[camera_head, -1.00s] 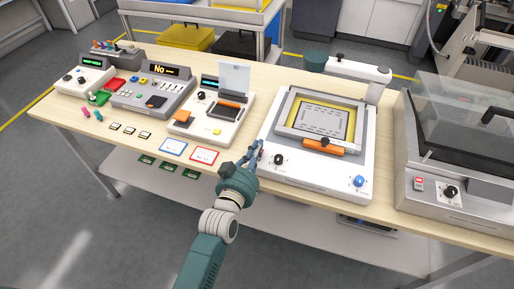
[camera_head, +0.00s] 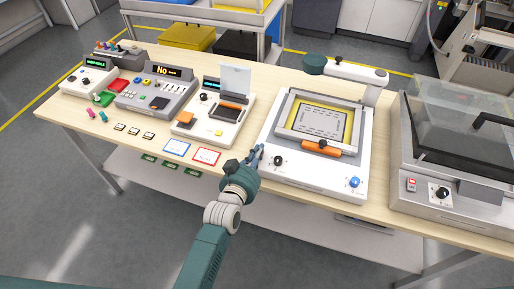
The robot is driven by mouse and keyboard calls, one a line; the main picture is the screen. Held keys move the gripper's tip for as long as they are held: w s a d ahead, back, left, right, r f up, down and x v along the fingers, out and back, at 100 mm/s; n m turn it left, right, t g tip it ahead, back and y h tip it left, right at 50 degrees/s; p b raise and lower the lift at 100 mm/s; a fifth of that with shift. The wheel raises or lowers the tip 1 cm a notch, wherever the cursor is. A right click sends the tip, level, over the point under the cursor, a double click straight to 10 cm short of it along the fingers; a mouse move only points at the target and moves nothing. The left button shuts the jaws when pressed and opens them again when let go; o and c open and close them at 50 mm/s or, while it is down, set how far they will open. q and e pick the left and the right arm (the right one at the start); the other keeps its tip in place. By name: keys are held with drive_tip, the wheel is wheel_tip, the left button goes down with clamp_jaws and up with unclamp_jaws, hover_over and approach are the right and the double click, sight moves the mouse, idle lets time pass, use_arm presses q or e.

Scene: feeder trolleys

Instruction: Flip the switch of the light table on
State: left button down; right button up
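A white, box-shaped unit (camera_head: 330,187) stands on the bench right of centre and looks like the light table, though I cannot be sure. It carries a grey frame with a yellow inner border (camera_head: 324,120), an orange handle (camera_head: 320,148), a black knob (camera_head: 278,160) and a blue knob (camera_head: 354,182). My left gripper (camera_head: 257,154) is at the unit's front left edge, its dark fingers pointing at that side. I cannot tell whether they touch it or how far they are open. No switch shows clearly there; the gripper covers part of that edge. My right gripper is not in view.
A machine with a clear lid (camera_head: 445,105) stands close on the right and has a red switch (camera_head: 411,185). Several small devices stand to the left, including one with a raised panel (camera_head: 234,78). Blue-edged (camera_head: 176,147) and red-edged (camera_head: 206,156) cards lie left of my gripper.

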use_arm(q)
drive_tip(key=r+p, duration=0.4)
drive_tip(key=shift+w+r, duration=0.4)
drive_tip(key=shift+s+a+f+b, duration=0.1)
drive_tip(key=shift+s+f+b, duration=0.05)
drive_tip(key=shift+s, duration=0.3)
drive_tip(key=shift+s+a+f+b, duration=0.1)
drive_tip(key=shift+s+b, duration=0.05)
drive_tip(key=shift+s, duration=0.3)
drive_tip(key=r+b+v, duration=0.1)
drive_tip(key=v, duration=0.7)
drive_tip(key=shift+r, duration=0.25)
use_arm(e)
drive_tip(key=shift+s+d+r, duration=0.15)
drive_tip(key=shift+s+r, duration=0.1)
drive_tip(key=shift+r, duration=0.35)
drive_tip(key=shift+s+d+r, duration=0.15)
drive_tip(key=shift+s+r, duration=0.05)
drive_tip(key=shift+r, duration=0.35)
